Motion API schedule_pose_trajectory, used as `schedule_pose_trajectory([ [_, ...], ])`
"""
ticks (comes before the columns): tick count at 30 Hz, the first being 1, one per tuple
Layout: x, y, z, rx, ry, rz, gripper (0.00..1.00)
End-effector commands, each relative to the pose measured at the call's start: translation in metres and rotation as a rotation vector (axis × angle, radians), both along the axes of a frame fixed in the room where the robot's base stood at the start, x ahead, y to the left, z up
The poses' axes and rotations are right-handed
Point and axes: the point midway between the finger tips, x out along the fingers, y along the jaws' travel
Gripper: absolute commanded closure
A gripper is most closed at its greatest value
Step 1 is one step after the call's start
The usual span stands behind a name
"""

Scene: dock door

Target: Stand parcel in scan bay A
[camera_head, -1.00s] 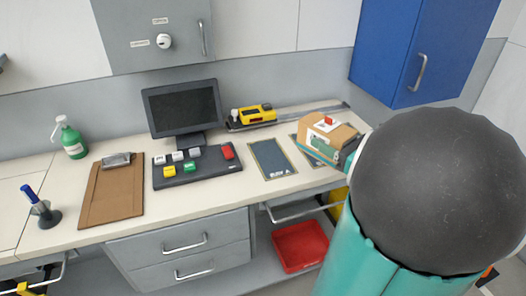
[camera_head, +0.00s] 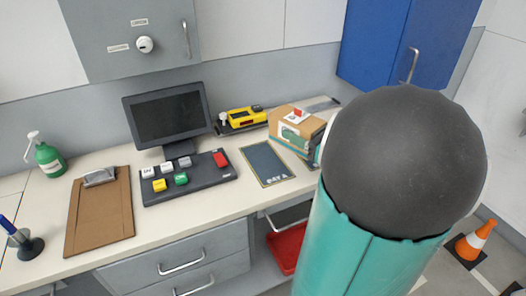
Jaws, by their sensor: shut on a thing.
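The parcel is a brown cardboard box (camera_head: 284,122) with a green and white label on its side and a red mark on top. It is at the back right of the counter, just behind and right of scan bay A. Scan bay A is a dark rectangular mat (camera_head: 266,162) with a light border and "BAY A" lettering; its surface is bare. My gripper (camera_head: 317,146) is at the parcel's right side, shut on it, mostly hidden behind my arm. Whether the parcel touches the counter cannot be told.
A yellow scanner (camera_head: 242,117) lies behind the bay, close to the parcel. Left of the bay are a button panel (camera_head: 210,172), a monitor (camera_head: 168,117) and a clipboard (camera_head: 99,214). A blue cabinet (camera_head: 398,40) hangs above right. A red bin (camera_head: 287,248) is below the counter.

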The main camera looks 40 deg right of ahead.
Motion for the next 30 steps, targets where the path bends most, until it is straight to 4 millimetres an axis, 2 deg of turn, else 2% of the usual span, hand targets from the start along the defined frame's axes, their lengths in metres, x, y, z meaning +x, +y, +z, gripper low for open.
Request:
schedule_pose_trajectory([
  [9, 0.071, 0.008, -0.032, 0.003, -0.001, 0.004, 0.72],
  [15, 0.1, 0.011, -0.069, 0.004, 0.0, 0.004, 0.72],
  [24, 0.121, 0.012, -0.091, 0.002, -0.001, 0.001, 0.72],
  [30, 0.12, 0.012, -0.119, 0.003, -0.001, 0.001, 0.72],
])
